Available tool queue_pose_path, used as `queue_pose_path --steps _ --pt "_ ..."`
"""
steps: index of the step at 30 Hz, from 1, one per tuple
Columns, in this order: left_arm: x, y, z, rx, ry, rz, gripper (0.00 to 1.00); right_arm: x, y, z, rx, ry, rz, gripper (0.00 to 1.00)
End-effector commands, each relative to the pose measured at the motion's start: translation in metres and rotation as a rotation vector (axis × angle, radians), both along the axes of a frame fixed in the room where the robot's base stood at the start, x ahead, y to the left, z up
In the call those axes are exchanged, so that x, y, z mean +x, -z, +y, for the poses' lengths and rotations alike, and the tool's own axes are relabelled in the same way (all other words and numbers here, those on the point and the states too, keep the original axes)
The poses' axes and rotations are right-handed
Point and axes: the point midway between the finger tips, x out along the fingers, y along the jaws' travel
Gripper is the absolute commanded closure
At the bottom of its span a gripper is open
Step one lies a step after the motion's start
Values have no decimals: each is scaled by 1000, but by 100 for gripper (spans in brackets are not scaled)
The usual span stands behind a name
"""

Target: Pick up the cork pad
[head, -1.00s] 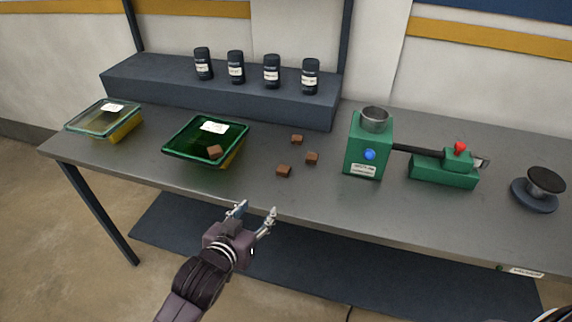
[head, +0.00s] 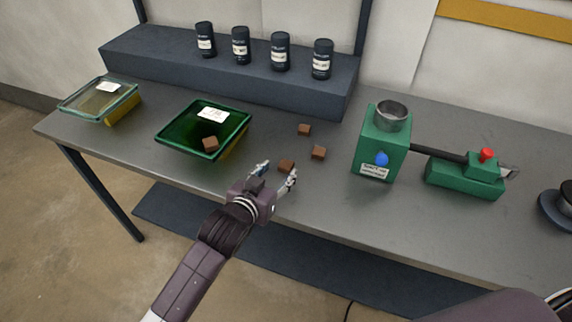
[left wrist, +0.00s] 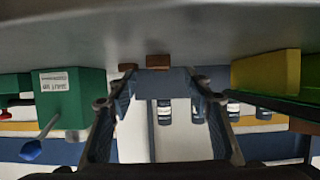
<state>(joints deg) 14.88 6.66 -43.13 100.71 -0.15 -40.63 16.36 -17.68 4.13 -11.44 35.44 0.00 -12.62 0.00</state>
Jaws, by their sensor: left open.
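Three small brown blocks, which look like cork pads, lie on the grey table: a near one (head: 286,166), one to its right (head: 318,153) and one farther back (head: 304,130). Another brown block (head: 210,143) rests in the green tray (head: 172,141). In the left wrist view, which is upside down, a brown block (left wrist: 157,61) shows ahead between the open fingers (left wrist: 161,82). My right gripper is not seen.
A green machine (head: 380,145) with a metal cup and a dark bar stands right of the blocks. A glass-topped yellow tray (head: 122,108) is at the far left. Several dark jars (head: 280,52) stand on the raised shelf (head: 230,82) behind.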

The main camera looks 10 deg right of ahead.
Motion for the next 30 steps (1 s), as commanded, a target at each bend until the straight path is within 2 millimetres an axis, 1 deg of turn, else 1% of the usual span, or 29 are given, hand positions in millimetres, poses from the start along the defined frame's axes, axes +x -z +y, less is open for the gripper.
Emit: queue_pose_path --steps 1,4,8,12,16,23,24,30 --pt "3 0 -2 0 0 0 54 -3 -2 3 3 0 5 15" --pt "10 3 -8 1 0 2 54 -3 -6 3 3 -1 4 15" --pt "21 8 -18 1 1 1 54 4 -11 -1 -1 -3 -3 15" --pt "32 15 -25 1 0 0 54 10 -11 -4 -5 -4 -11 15" --pt "36 17 -27 1 0 -1 54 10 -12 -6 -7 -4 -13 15" --pt "37 18 -28 1 0 -1 54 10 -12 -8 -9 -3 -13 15" --pt "37 18 -28 0 1 0 55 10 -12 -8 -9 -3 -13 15" --pt "36 18 -28 1 0 -1 77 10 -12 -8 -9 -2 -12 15"
